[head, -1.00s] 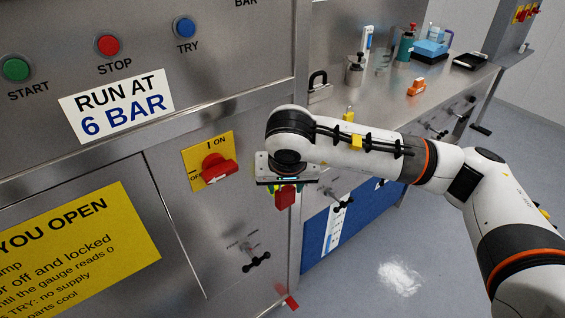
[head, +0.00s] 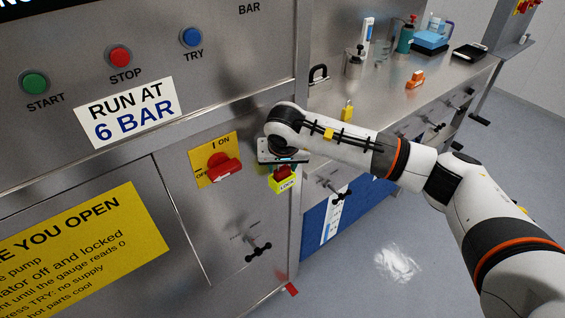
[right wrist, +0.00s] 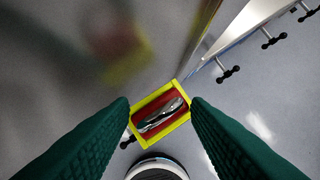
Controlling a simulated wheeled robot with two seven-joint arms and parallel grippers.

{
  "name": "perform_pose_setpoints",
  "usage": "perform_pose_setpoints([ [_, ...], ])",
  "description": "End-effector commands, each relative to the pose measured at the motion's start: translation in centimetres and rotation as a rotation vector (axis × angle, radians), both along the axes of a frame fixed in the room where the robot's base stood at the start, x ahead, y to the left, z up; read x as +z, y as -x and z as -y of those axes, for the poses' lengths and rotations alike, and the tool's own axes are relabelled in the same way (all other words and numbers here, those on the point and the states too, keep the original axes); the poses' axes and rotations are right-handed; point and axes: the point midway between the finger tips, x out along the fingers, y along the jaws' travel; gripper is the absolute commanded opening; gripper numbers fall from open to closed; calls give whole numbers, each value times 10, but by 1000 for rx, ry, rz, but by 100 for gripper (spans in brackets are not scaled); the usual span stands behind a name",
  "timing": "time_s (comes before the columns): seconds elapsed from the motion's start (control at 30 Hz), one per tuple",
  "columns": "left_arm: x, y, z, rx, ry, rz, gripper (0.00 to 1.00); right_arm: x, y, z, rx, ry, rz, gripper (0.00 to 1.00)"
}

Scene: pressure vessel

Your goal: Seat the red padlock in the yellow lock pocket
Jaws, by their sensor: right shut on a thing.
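The red padlock (right wrist: 148,107) sits between the green fingers of my right gripper (right wrist: 160,108), which is shut on it. Its silver shackle (right wrist: 160,117) faces the wrist camera. The rim of the yellow lock pocket (right wrist: 178,88) frames the padlock in the right wrist view. In the head view, the red padlock (head: 281,172) shows under my right gripper (head: 282,165), at the top of the yellow pocket marked LOCK (head: 285,185). How deep the padlock is in the pocket I cannot tell. My left gripper is not in view.
A red rotary switch (head: 222,165) on a yellow ON/OFF plate (head: 202,176) is close left of my right gripper. A black-handled valve (head: 259,249) sticks out below. The steel bench (head: 385,100) at right carries a yellow object (head: 347,110), an orange one (head: 415,79) and bottles.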

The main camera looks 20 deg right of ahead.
Motion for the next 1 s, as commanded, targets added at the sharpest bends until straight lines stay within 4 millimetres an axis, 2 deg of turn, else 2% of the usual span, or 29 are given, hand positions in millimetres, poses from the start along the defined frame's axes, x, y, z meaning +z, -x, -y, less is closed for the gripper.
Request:
perform_pose_setpoints([
  [0.17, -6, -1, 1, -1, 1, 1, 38, -4, 0, 0, 0, 0, 1, 18],
  [0.2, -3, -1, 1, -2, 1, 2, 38, -3, 0, 0, 0, 0, 0, 50],
  [0.3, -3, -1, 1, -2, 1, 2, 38, -3, 0, 0, -1, 0, 0, 65],
  [0.67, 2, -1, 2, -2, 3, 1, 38, 3, 0, 0, -1, 0, 0, 65],
  [0.73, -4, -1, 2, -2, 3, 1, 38, 7, 2, -1, 0, -1, 3, 65],
  [1.0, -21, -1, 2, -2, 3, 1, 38, 58, 23, -6, 2, -1, 7, 65],
])
